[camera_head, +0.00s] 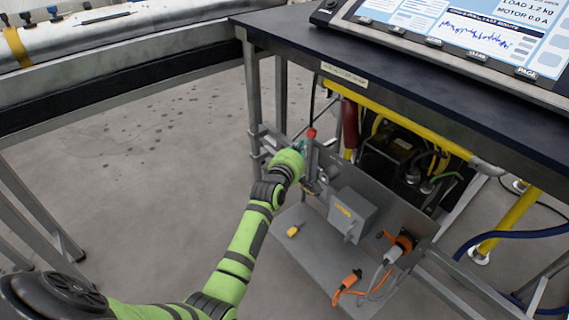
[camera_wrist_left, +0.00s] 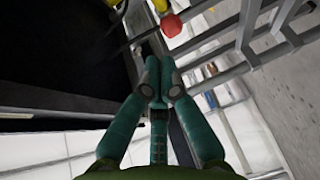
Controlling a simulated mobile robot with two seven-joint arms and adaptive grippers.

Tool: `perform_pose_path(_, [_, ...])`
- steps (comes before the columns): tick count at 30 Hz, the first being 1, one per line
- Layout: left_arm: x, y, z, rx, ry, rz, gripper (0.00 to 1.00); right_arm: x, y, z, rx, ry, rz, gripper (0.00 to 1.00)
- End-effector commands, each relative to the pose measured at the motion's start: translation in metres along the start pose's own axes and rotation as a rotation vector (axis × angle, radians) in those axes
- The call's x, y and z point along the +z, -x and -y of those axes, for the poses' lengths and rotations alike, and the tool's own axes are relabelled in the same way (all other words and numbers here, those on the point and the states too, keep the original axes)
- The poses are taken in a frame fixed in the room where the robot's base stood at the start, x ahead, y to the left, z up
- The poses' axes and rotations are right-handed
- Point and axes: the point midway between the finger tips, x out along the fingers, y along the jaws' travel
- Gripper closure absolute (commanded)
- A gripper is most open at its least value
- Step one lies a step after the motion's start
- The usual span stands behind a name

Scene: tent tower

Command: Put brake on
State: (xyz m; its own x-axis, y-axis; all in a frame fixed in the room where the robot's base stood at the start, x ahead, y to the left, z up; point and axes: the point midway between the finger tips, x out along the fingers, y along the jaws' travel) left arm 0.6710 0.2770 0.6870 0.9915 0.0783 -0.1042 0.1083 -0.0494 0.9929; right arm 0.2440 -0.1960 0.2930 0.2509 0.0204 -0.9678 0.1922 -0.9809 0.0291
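A lever with a red knob (camera_head: 311,133) stands upright at the left end of a grey panel under the desk. The red knob also shows at the top of the left wrist view (camera_wrist_left: 171,25), just beyond my fingertips. My left gripper (camera_head: 302,147) is at the lever, beside its shaft and below the knob. In the wrist view its teal fingers (camera_wrist_left: 160,70) point toward the lever, with their tips close together. I cannot tell whether they touch or enclose the shaft. My right gripper is out of view.
A grey box (camera_head: 351,212) is on the panel, right of the lever. Orange plugs with cables (camera_head: 347,281) and a small yellow item (camera_head: 293,231) lie on the lower shelf. The dark desk (camera_head: 400,80) overhangs the lever. Metal frame posts (camera_head: 252,95) stand close left of it.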

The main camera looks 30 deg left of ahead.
Motion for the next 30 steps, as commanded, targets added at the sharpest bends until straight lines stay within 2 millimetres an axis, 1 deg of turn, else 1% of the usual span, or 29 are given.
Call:
perform_pose_path(1, [0.000,0.013,-0.001,-0.003,0.001,0.000,1.00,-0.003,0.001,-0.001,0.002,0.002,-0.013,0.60])
perform_pose_path(6, [0.000,0.047,0.002,-0.004,0.001,-0.001,1.00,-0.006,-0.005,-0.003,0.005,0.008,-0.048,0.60])
perform_pose_path(9, [-0.001,0.062,0.004,-0.005,0.002,0.000,1.00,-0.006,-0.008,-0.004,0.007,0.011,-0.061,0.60])
perform_pose_path(12, [-0.001,0.071,0.004,-0.004,0.002,0.000,1.00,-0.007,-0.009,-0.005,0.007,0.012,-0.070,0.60])
perform_pose_path(17, [-0.001,0.077,0.005,-0.004,0.001,-0.001,1.00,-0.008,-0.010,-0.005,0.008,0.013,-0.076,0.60])
perform_pose_path(30, [-0.001,0.077,0.005,-0.004,0.001,-0.001,1.00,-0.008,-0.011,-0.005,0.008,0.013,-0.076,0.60])
